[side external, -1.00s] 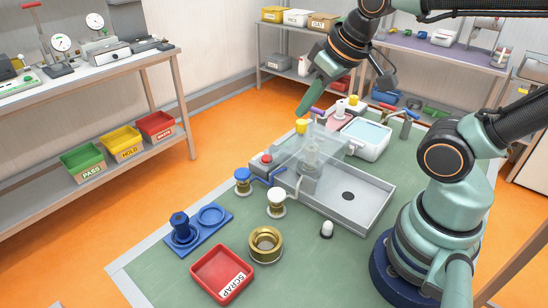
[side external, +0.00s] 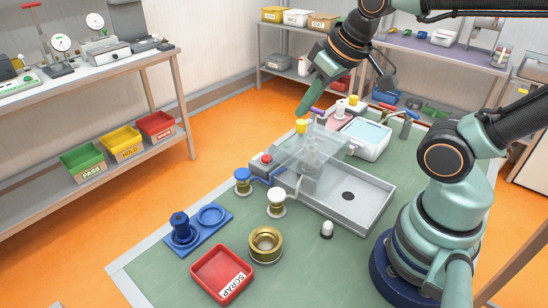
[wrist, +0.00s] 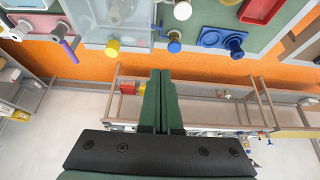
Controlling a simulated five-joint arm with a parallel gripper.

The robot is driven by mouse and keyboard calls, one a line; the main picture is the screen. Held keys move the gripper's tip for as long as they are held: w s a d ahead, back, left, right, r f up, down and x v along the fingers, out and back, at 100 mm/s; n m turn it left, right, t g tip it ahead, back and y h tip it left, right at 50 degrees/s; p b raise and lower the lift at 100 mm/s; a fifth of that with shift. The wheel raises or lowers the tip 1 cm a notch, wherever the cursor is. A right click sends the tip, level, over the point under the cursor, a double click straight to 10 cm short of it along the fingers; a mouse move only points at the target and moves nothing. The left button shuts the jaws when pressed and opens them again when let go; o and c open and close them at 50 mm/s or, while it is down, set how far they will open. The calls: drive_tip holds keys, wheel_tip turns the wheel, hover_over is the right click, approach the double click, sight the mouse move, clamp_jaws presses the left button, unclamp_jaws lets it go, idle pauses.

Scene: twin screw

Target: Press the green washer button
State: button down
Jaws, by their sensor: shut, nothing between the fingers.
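My gripper (side external: 301,110) is shut and empty, hanging above the far part of the green table, over a yellow-topped knob (side external: 302,126). In the wrist view my gripper (wrist: 160,72) shows its two green fingers together, with that yellow knob (wrist: 112,47) to their left. A grey washer-like station (side external: 345,200) with a clear cover (side external: 325,143) stands on the table. A red button (side external: 266,158) sits at its left corner. I cannot make out a green button in either view; it may be hidden or too small.
A blue-topped knob (side external: 242,178), a white-topped knob (side external: 276,200), a brass ring (side external: 265,244) and a red scrap tray (side external: 210,275) stand on the near table. A white basin (side external: 378,155) is behind the station. Bare green surface (side external: 170,285) lies at front left.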

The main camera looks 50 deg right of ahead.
idle(0.4)
drive_tip(key=w+d+f+m+g, duration=0.2)
drive_tip(key=w+d+f+m, duration=0.1)
drive_tip(key=w+d+m, duration=0.4)
drive_tip(key=w+d+f+m+g, duration=0.3)
drive_tip(key=w+d+m, duration=0.4)
drive_tip(key=m, duration=0.4)
drive_tip(key=shift+w+d+g, duration=0.3)
drive_tip(key=shift+w, duration=0.1)
drive_tip(key=shift+f, duration=0.15)
wheel_tip(320, 180, down, 14)
idle(0.3)
